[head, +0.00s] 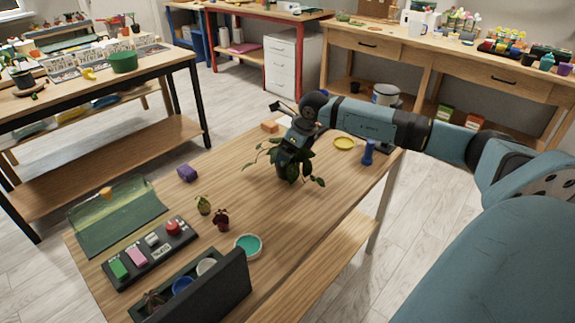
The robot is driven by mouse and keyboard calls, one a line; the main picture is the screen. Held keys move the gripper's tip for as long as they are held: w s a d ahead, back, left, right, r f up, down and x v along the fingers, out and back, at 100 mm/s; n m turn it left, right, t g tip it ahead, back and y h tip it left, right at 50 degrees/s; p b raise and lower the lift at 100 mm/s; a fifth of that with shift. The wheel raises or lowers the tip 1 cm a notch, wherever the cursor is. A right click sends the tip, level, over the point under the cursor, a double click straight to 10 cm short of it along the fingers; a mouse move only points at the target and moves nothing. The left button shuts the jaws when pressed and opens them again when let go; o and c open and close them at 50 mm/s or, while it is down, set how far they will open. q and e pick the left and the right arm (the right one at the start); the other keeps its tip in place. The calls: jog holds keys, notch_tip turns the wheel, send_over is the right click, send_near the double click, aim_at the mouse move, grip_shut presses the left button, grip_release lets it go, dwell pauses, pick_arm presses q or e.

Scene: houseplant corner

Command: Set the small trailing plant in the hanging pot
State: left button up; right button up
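A small trailing plant with dark green leaves (313,181) is on the near wooden table, right of the middle, with stems spreading to both sides. My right arm reaches in from the right, and its gripper (292,158) points down right at the plant's middle. The fingertips are lost among dark leaves and dark parts, so I cannot tell whether they grip it. I cannot clearly make out a hanging pot. A white bucket-like pot (385,95) stands beyond the table, under the back bench. My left gripper is not in view.
The table's middle is fairly clear.

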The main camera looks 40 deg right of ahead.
jog(key=shift+x, duration=1.25)
jog(key=shift+r, duration=0.1)
jog(key=c, duration=0.7)
jog(key=shift+r, duration=0.15)
